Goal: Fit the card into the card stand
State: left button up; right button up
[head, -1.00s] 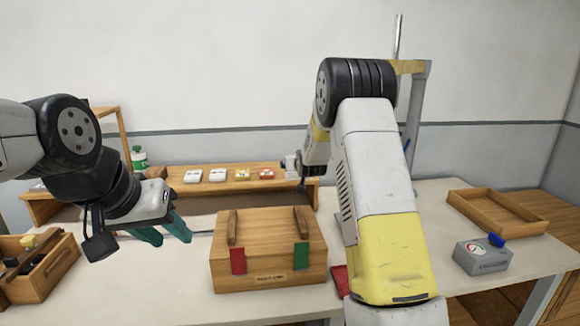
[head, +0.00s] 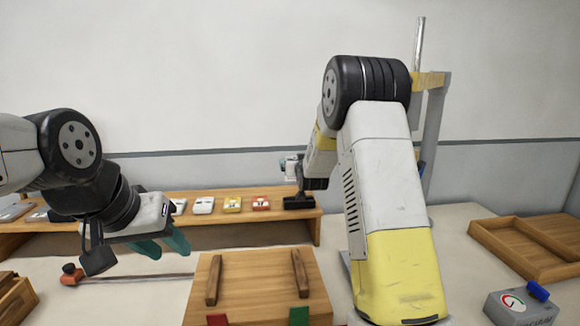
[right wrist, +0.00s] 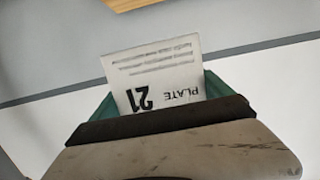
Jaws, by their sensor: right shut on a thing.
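The card (right wrist: 152,78) is white, printed "PLATE 21", and appears upside down in the right wrist view. My right gripper (right wrist: 162,96) is shut on it, with teal fingers to both sides and the card's lower part hidden. I cannot pick out the card stand with certainty in either view.
A wooden shelf (head: 230,232) at the back bears a row of small white, yellow and red items (head: 232,205). A wooden lidded box (head: 245,285) stands in front. At right are a wooden tray (head: 520,245) and a grey gauge box (head: 522,308).

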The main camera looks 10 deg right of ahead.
jog(key=shift+f, duration=0.1)
jog(key=shift+f, duration=2.85)
jog(key=shift+f, duration=0.6)
jog(key=shift+f, duration=0.35)
jog(key=shift+f, duration=1.1)
jog(key=o, duration=1.2)
jog(key=shift+c, duration=0.2)
jog(key=shift+s, duration=0.1)
jog(key=s, duration=0.2)
jog(key=s+r, duration=0.1)
jog(key=s, duration=0.4)
jog(key=shift+s+r, duration=0.25)
